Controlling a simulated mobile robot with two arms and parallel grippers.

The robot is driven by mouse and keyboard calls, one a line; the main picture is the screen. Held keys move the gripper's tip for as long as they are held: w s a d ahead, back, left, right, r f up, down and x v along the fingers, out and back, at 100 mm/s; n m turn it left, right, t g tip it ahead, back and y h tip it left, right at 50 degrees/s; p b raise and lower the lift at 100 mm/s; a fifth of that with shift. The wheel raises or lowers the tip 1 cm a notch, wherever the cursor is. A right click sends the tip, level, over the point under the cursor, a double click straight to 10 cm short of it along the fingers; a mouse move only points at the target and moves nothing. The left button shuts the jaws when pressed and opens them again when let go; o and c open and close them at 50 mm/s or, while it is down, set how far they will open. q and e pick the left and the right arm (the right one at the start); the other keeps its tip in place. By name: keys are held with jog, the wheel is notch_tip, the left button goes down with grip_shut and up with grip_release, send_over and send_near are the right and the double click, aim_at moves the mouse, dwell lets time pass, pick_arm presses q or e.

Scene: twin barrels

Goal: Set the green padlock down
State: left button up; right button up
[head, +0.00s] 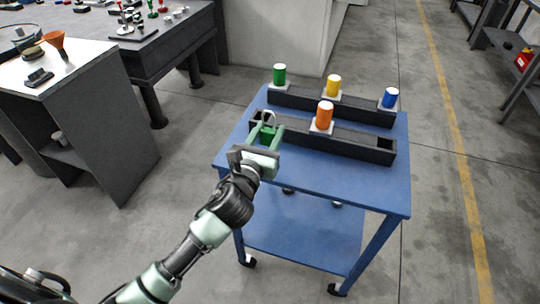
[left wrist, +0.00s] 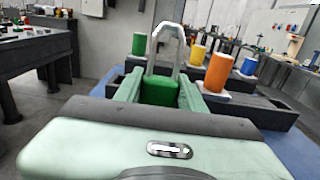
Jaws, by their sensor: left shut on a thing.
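The green padlock (left wrist: 159,91) with its tall silver shackle sits between the fingers of my left gripper (left wrist: 160,98), which is shut on it. In the head view the padlock (head: 268,128) shows at the tips of my left gripper (head: 266,134), at the left end of the front dark trough (head: 350,139) on the blue cart (head: 310,180). I cannot tell whether the padlock's underside touches anything. My right gripper is not in view.
An orange cylinder (head: 324,115) stands on the front trough. Green (head: 279,75), yellow (head: 333,86) and blue (head: 389,97) cylinders stand along the rear trough (head: 350,107). The cart's front top is bare. A dark cabinet (head: 110,130) stands to the left.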

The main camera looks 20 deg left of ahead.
aim_at(267, 144)
pick_arm(q)
notch_tip(267, 144, down, 3)
jog(key=shift+f+b, duration=0.1)
jog(key=shift+b, duration=0.25)
notch_tip(267, 144, down, 3)
jog(key=shift+f+b, duration=0.15)
jog(key=shift+b, duration=0.45)
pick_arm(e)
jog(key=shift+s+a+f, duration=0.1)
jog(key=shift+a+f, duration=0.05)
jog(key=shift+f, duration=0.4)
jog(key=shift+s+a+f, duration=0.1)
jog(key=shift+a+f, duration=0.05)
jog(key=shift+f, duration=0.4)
pick_arm(q)
jog(key=shift+f, duration=0.1)
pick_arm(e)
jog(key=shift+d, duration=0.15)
pick_arm(q)
jog(key=shift+f, duration=0.15)
jog(key=o, duration=1.3)
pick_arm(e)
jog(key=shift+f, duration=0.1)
